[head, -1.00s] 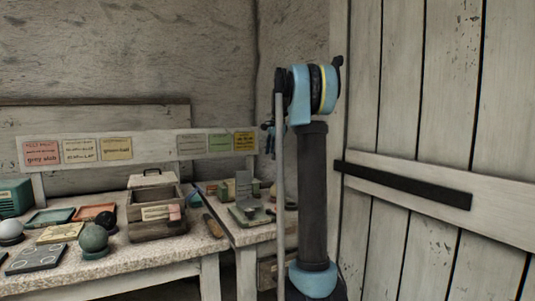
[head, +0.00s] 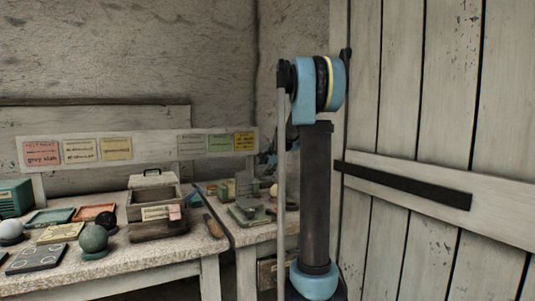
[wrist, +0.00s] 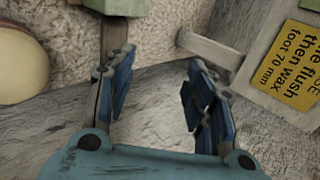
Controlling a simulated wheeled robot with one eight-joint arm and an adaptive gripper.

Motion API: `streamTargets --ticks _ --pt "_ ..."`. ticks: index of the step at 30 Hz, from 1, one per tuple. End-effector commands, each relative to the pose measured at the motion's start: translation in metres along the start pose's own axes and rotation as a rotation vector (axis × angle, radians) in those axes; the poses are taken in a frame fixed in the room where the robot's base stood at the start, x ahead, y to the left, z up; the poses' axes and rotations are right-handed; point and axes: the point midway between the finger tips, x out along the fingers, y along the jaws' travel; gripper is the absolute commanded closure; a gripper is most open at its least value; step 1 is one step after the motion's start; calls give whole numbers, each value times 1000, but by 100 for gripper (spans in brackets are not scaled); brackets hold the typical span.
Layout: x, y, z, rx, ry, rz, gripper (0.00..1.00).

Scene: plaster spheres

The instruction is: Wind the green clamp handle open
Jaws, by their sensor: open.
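In the wrist view my gripper (wrist: 158,72) is open, with nothing between its two blue fingers. A green block (wrist: 118,5) on a brown wooden bar is cut off by the top edge, just beyond the left fingertip. I cannot tell whether it is the clamp handle, or whether the finger touches it. In the head view a green-based fixture (head: 248,214) with a grey upright plate stands on the right-hand bench. My arm hides part of that bench, and the handle cannot be made out clearly there.
A pale round object (wrist: 22,65) lies left of my gripper in the wrist view. A yellow card (wrist: 292,65) is at the right. In the head view a wooden box (head: 155,212), a green sphere (head: 94,238) and trays crowd the left bench. A plank door (head: 430,120) stands at the right.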

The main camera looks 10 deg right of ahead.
Motion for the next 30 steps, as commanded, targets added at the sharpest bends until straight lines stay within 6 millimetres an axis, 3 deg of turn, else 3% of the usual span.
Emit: streamTargets --ticks 9,21,30 --pt "35 36 -1 -1 0 3 51" --pt "63 66 -1 -1 -1 5 51" --pt "62 61 -1 -2 1 171 51"
